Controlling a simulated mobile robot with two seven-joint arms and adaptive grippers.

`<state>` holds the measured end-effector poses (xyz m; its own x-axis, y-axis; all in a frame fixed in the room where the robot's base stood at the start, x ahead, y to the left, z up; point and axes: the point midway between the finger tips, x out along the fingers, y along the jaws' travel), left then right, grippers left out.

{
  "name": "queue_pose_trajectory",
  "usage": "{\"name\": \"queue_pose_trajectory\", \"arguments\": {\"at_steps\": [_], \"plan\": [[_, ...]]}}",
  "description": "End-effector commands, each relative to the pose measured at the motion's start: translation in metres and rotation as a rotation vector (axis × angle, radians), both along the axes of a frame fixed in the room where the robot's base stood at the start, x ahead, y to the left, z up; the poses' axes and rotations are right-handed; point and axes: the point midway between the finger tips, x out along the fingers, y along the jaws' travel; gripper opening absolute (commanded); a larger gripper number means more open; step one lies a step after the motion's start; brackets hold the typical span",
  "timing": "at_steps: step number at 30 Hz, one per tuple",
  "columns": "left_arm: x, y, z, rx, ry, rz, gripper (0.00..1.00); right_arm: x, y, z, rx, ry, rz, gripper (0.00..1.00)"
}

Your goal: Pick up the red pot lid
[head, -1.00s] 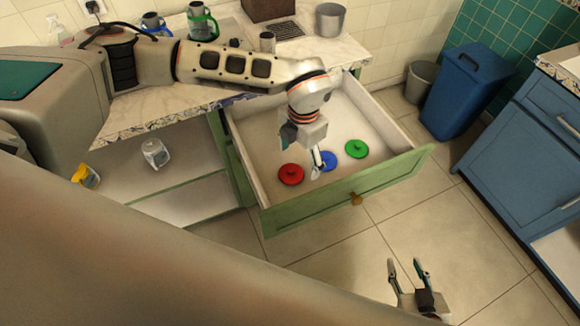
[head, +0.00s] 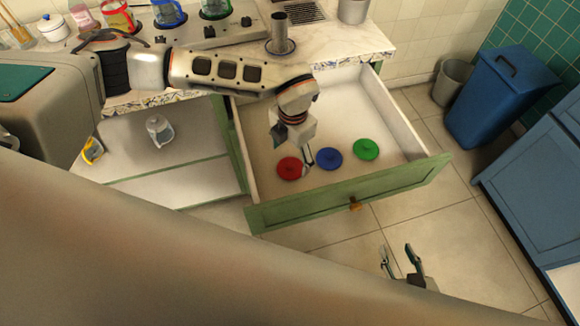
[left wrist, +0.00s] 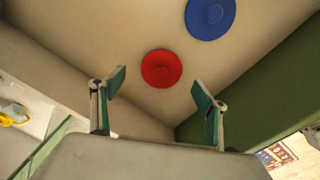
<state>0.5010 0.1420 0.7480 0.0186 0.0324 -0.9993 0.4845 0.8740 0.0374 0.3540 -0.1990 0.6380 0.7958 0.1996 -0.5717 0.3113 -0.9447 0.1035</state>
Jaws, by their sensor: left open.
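The red pot lid (head: 288,168) lies flat on the floor of the open drawer, leftmost in a row with a blue lid (head: 329,158) and a green lid (head: 366,149). My left gripper (head: 308,162) hangs open over the drawer, just right of the red lid in the head view. In the left wrist view the red lid (left wrist: 161,68) shows whole, beyond and between the open fingertips (left wrist: 160,90), with nothing held. The blue lid (left wrist: 210,15) is at the top edge there. My right gripper (head: 399,258) is open and empty above the floor, outside the drawer.
The drawer's green front (head: 350,190) and pale side walls enclose the lids. The stone counter (head: 345,48) overhangs behind, with a stove and mugs. A blue bin (head: 503,97) and a grey bucket (head: 451,84) stand right. Tiled floor in front is clear.

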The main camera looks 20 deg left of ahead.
Motion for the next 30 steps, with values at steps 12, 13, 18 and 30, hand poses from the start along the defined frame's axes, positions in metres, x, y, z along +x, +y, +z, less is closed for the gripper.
{"name": "queue_pose_trajectory", "arguments": {"at_steps": [12,13,18,30], "plan": [[-0.003,0.0,-0.042,0.0,0.001,0.0,0.74,0.002,-0.002,-0.001,-0.004,-0.002,0.001,0.4],[-0.003,0.0,-0.042,0.0,0.001,0.0,0.74,0.002,-0.002,-0.001,-0.005,-0.002,0.001,0.4],[-0.003,0.0,-0.042,0.0,0.001,0.0,0.63,0.002,-0.003,-0.001,-0.007,-0.002,0.002,0.4],[-0.003,0.0,-0.042,0.0,0.001,0.0,0.4,0.002,-0.003,-0.001,-0.007,-0.003,0.002,0.4]]}}
